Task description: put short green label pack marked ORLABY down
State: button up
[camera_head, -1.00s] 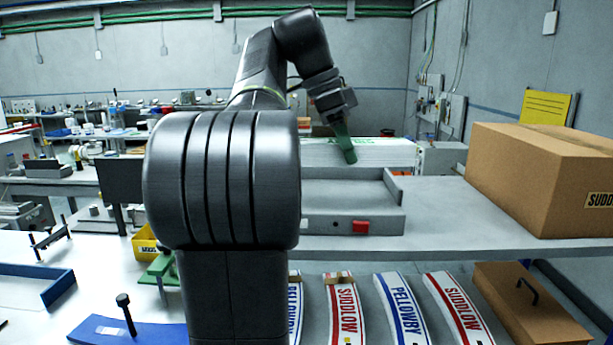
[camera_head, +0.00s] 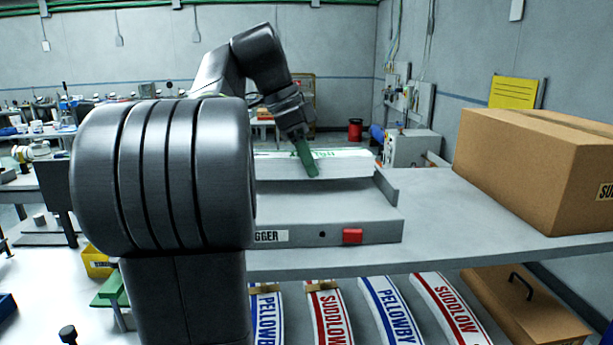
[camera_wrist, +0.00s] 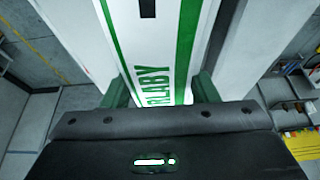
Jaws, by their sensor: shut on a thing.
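My gripper (camera_head: 307,160) is shut on the short green label pack (camera_head: 345,165), a white stack with green lettering. In the head view the pack lies across the back of the grey jogger tray (camera_head: 330,232). I cannot tell whether it touches the tray or hangs just above it. One green finger shows against the pack's near side. In the wrist view the fingers (camera_wrist: 160,92) stand on both sides of the pack (camera_wrist: 177,75), with "RLABY" and green stripes visible. My arm hides the left part of the tray.
The tray has a red button (camera_head: 352,236) and a low right wall. A large cardboard box (camera_head: 530,180) stands to the right on the grey shelf (camera_head: 440,225), with free room between. Red and blue label packs (camera_head: 395,305) lie below. A lidded brown box (camera_head: 520,300) is at lower right.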

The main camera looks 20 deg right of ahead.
aim_at(307, 174)
jog(key=shift+f, duration=1.7)
jog(key=shift+f, duration=0.1)
jog(key=o, duration=1.2)
jog(key=shift+c, duration=0.2)
jog(key=p+v, duration=0.3)
jog(key=v, duration=0.7)
jog(key=shift+r, duration=0.4)
jog(key=shift+a+r+p, duration=0.4)
jog(key=shift+r+p, duration=0.25)
jog(key=shift+p, duration=0.2)
